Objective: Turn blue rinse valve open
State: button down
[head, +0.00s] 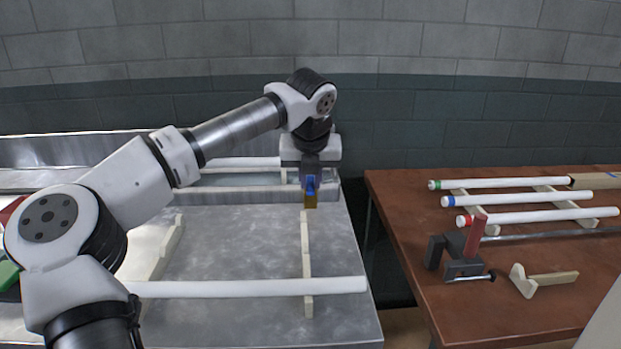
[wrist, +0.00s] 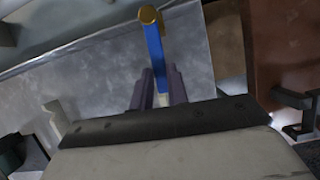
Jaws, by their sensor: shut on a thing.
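The blue rinse valve handle (head: 310,184) is at the back right corner of the metal bench, with a brass part (head: 310,201) below it. My gripper (head: 312,174) points down at it from above and is shut on the handle. In the wrist view the blue lever (wrist: 154,44) runs from a round brass end (wrist: 149,15) down between the two fingers of my gripper (wrist: 157,84). I cannot tell how far the valve is turned.
A long white tube (head: 250,288) lies across pale supports (head: 307,245) on the metal bench. On the red-brown table (head: 400,200) at right are white tubes with green, blue (head: 520,199) and red bands, and a dark vise-like fixture (head: 461,258). A gap separates bench and table.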

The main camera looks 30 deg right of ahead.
jog(key=c, duration=1.4)
grip_release()
jog(key=shift+o, duration=0.2)
jog(key=v, duration=1.4)
jog(key=shift+f, duration=0.15)
